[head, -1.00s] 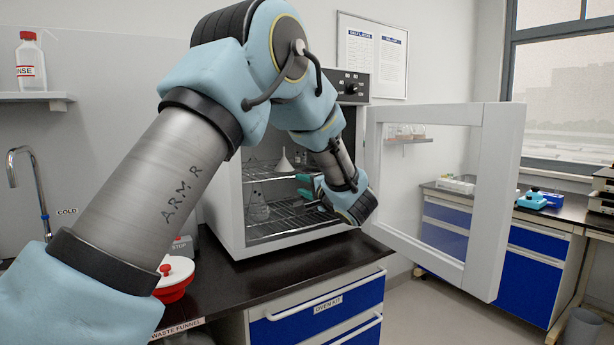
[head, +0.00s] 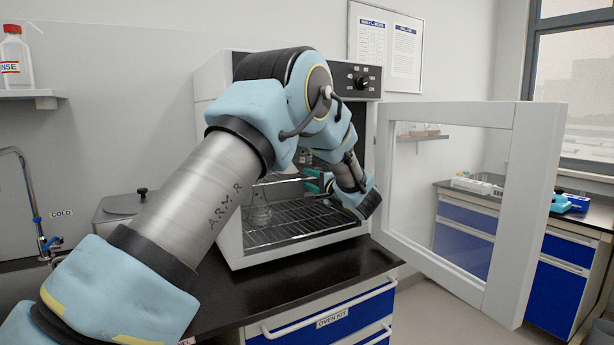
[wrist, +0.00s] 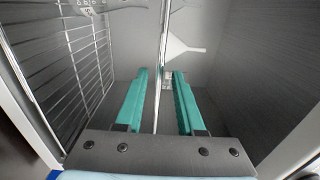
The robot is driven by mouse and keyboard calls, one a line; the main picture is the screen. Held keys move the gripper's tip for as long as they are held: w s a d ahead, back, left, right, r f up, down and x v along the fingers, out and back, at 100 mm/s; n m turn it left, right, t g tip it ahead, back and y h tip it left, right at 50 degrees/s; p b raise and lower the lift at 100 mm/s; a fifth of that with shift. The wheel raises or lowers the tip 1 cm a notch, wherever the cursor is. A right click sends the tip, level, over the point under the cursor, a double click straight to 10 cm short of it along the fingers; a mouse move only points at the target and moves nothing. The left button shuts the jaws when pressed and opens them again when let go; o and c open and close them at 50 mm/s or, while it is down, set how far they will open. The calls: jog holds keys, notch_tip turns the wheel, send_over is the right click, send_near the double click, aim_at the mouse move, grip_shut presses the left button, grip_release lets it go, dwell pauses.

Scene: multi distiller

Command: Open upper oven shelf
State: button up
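The oven (head: 222,165) stands on the black bench with its glass door (head: 515,210) swung wide open to the right. The upper shelf (head: 280,179) is a wire rack inside; it appears nearly edge-on in the wrist view as a thin line (wrist: 157,95). My gripper (head: 312,180) reaches into the oven at upper shelf height. In the wrist view its two teal fingers (wrist: 160,75) stand apart, one on each side of the shelf's line, with visible gaps. A white funnel (wrist: 182,47) is by the upper shelf. My arm hides part of the oven.
The lower wire rack (head: 300,222) holds a glass flask (head: 259,212); this rack also shows in the wrist view (wrist: 75,60). The open door stands right of my wrist. Blue drawers (head: 335,315) lie under the bench. A sink tap (head: 25,185) is at left.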

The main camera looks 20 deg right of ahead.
jog(key=shift+w+a, duration=0.1)
jog(key=shift+w, duration=0.75)
jog(key=shift+c, duration=0.2)
grip_shut()
dwell(0.7)
